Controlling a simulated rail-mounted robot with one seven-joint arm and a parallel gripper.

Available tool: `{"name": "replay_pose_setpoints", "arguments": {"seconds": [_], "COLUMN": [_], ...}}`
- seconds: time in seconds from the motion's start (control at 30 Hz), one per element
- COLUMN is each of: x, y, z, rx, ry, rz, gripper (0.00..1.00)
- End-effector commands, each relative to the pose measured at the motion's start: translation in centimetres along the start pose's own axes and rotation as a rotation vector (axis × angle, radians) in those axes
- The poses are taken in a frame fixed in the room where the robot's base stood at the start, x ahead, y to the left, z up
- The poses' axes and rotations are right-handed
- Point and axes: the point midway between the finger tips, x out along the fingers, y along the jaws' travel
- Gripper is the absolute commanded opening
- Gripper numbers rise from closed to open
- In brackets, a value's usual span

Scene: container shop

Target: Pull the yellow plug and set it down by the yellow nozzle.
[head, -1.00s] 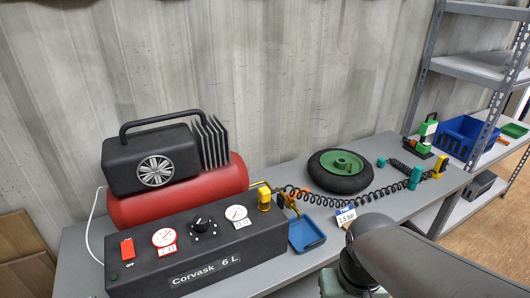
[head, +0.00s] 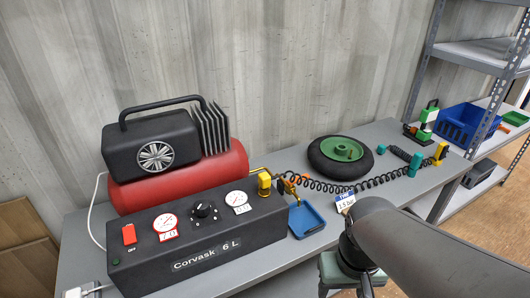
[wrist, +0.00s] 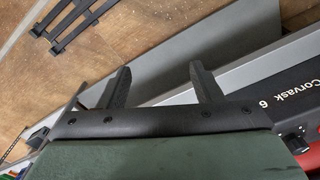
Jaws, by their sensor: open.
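A yellow block-shaped fitting (head: 264,183), which looks like the yellow plug, stands at the right end of the black Corvask control box (head: 205,238). Another yellow piece (head: 440,152), which looks like the yellow nozzle, stands at the far end of the black coiled hose (head: 330,187), beside a teal piece (head: 415,164). In the wrist view my gripper (wrist: 162,86) is open and empty, pointing past the bench edge, with the box (wrist: 295,95) to the right. It is apart from both yellow pieces.
A red tank with a black motor (head: 155,155) stands behind the box. A blue bin (head: 464,124) stands by the shelf rack at right.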

Motion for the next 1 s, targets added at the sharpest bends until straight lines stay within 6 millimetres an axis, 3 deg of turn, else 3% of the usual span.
{"name": "replay_pose_setpoints", "arguments": {"seconds": [0.13,0.2,0.27,0.43,0.57,0.7,1.0], "x": [0.0,0.0,-0.2,-2.2,-4.6,-6.6,-7.6], "y": [0.0,0.0,-0.1,-0.6,-2.0,-4.3,-11.3], "z": [0.0,0.0,-0.3,-3.5,-8.6,-15.0,-27.6], "rx": [0.0,0.0,-0.004,-0.046,-0.115,-0.201,-0.386], "ry": [0.0,0.0,0.0,-0.006,-0.014,-0.023,-0.04], "rz": [0.0,0.0,0.0,0.006,0.011,0.014,0.005], "gripper": [0.59,0.53,0.53,0.53,0.53,0.53,0.53]}}
